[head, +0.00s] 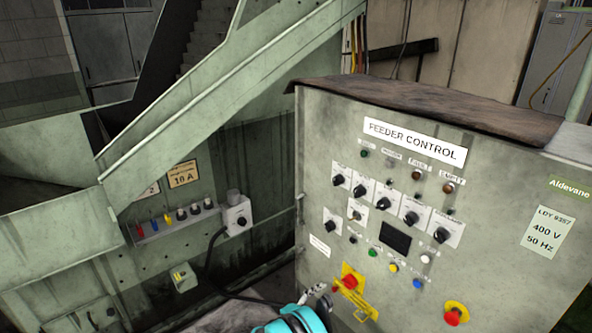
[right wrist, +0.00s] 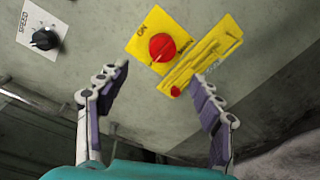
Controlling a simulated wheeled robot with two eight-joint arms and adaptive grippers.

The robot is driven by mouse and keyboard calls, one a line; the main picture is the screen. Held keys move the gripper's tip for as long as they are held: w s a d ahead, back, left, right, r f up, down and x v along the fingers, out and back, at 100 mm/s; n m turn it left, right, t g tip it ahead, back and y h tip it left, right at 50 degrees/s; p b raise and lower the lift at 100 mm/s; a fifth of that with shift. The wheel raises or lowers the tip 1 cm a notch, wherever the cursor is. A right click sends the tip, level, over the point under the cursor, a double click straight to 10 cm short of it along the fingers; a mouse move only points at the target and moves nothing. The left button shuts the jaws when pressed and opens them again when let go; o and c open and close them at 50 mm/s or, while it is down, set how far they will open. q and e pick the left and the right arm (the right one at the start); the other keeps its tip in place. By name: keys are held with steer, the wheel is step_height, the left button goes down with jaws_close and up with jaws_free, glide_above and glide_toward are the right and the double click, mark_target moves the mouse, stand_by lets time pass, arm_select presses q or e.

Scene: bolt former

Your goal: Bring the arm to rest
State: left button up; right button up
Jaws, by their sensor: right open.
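My right gripper (right wrist: 160,108) is open in the right wrist view, its two fingers spread wide with nothing between them. Beyond the fingertips is a red rotary switch (right wrist: 162,47) on a yellow plate, on a grey-green panel. A yellow hasp-like piece (right wrist: 205,55) lies beside the switch, close to the right fingertip; I cannot tell whether they touch. In the head view my right arm shows in teal at the bottom edge, with part of the gripper (head: 316,291) below the red switch (head: 350,281) of the feeder control cabinet (head: 320,130). My left gripper is not in view.
The cabinet front carries several knobs, lamps and buttons, a dark display (head: 395,237) and a red emergency button (head: 455,313) at lower right. A grey box with a knob (head: 237,216) and a black cable stands left of the cabinet. A sloping green guard (head: 220,85) crosses the upper left.

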steer(key=s+d+r+m+g+y, duration=0.2)
steer(key=s+d+r+m+y, duration=0.15)
steer(key=r, duration=0.55)
steer(key=s+d+r+m+g+y, duration=0.25)
steer(key=d+r, duration=0.25)
steer(key=r, duration=0.3)
steer(key=s+a+r+m+y, duration=0.1)
steer(key=s+r+m+y, duration=0.1)
steer(key=s, duration=1)
steer(key=s+r+m+t+y, duration=0.1)
steer(key=s+m+y, duration=0.4)
steer(key=s, duration=0.7)
steer(key=shift+a+r, duration=0.4)
steer(key=shift+r, duration=0.2)
